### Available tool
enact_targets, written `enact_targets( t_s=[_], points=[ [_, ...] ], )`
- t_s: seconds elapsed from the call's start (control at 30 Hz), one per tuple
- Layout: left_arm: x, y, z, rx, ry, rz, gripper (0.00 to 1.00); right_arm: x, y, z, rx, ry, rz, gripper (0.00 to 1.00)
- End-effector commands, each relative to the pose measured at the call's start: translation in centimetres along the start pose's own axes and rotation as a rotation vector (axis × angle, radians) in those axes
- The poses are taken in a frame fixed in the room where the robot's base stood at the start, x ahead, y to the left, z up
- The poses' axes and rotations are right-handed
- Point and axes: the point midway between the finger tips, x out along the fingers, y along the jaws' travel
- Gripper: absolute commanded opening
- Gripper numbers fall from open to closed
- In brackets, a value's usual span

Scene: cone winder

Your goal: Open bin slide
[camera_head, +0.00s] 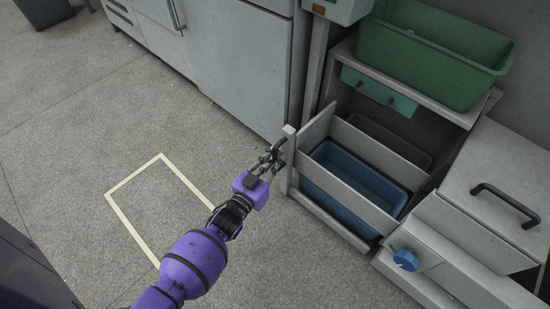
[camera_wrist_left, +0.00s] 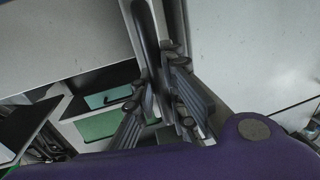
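The bin slide stands pulled out of the cabinet, with its pale front panel (camera_head: 290,160) on the left and a long pale side board (camera_head: 348,180). A blue bin (camera_head: 352,192) sits inside it, partly hidden by the side board. A dark bar handle (camera_head: 279,146) is on the front panel; it also shows in the left wrist view (camera_wrist_left: 146,32). My left gripper (camera_head: 272,156) is at the handle. In the left wrist view its fingers (camera_wrist_left: 160,88) lie on both sides of the handle's lower part and look closed on it. My right gripper is not in view.
A green bin (camera_head: 430,60) stands on the shelf above, over a small green drawer (camera_head: 378,92). A grey cabinet (camera_head: 240,65) is to the left. A lid with a black handle (camera_head: 505,204) and a blue knob (camera_head: 406,260) are at right. The floor with yellow tape (camera_head: 128,220) is clear.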

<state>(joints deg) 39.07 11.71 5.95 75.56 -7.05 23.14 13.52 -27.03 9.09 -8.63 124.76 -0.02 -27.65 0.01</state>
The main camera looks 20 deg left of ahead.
Motion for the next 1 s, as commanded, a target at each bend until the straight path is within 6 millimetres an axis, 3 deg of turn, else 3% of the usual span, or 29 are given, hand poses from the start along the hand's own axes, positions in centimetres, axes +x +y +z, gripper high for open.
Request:
enact_targets(
  t_s=[0.37,0.57,0.77,1.0],
  points=[
    [-0.1,0.0,0.0,0.000,0.000,0.000,0.00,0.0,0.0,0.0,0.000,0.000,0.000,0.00],
    [-1.2,-0.2,-0.1,0.000,-0.001,0.000,0.00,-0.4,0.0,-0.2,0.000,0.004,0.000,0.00],
    [-4.6,-0.9,-0.1,0.001,-0.003,-0.001,0.00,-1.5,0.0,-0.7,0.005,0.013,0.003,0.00],
    [-10.5,-2.1,-0.2,0.001,-0.004,-0.001,0.00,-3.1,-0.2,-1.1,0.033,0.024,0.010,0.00]
  ],
)
